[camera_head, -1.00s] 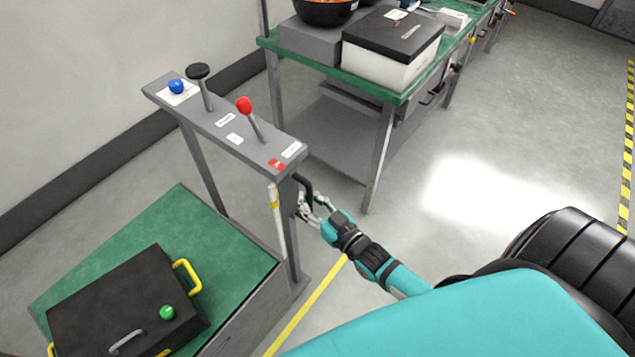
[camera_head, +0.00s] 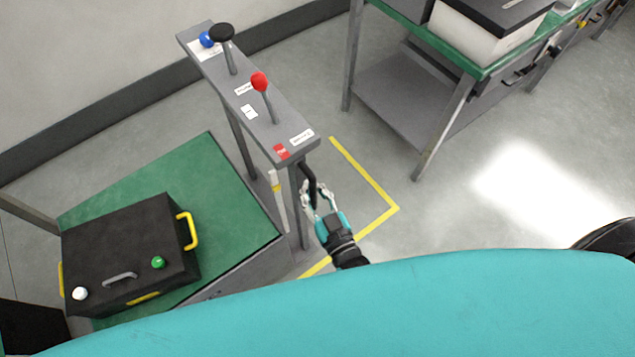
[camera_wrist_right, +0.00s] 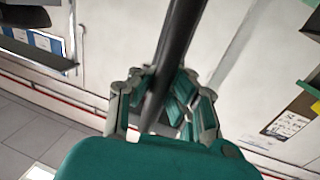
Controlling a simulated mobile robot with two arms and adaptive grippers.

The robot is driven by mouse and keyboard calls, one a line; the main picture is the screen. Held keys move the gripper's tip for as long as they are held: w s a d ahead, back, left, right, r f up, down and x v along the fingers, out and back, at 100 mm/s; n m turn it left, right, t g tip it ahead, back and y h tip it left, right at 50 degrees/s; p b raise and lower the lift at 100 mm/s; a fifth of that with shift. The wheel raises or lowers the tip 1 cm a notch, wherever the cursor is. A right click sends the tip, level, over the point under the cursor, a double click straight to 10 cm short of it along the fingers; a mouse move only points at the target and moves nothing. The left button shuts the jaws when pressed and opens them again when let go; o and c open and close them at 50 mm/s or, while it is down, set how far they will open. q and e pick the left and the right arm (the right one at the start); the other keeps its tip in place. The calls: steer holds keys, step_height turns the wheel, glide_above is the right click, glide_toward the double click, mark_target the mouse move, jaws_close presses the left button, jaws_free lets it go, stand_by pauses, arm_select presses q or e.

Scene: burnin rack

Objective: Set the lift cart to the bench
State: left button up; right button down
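The lift cart has a green deck (camera_head: 226,176) at lower left and a grey control console (camera_head: 262,117) on posts. The console carries a black knob lever (camera_head: 222,33), a red knob lever (camera_head: 260,82) and a blue knob (camera_head: 206,39). The bench (camera_head: 478,72), green-topped, stands at upper right, apart from the console. My right gripper (camera_head: 318,192) is at the black handle (camera_head: 307,176) below the console's near end. In the right wrist view its fingers (camera_wrist_right: 165,95) close around the black bar (camera_wrist_right: 180,35). My left gripper is out of view.
A black case (camera_head: 130,245) with yellow handles lies on the deck. A yellow floor line (camera_head: 370,181) makes a corner between cart and bench. Boxes (camera_head: 485,30) stand on the bench. A wall (camera_head: 90,60) runs behind.

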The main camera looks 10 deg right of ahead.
steer(key=shift+s+a+f, duration=0.25)
steer(key=shift+s+f, duration=0.1)
steer(key=c, duration=2)
jaws_free()
steer(key=shift+o, duration=1.3)
steer(key=shift+s, duration=0.1)
steer(key=o, duration=0.5)
steer(key=shift+s+r, duration=0.15)
steer(key=shift+r, duration=0.1)
steer(key=shift+w, duration=0.2)
steer(key=shift+s+d, duration=0.1)
steer(key=shift+d, duration=0.05)
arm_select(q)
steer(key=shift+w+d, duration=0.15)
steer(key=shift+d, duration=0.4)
arm_select(e)
steer(key=s+d, duration=0.2)
steer(key=s, duration=0.9)
steer(key=shift+s, duration=0.35)
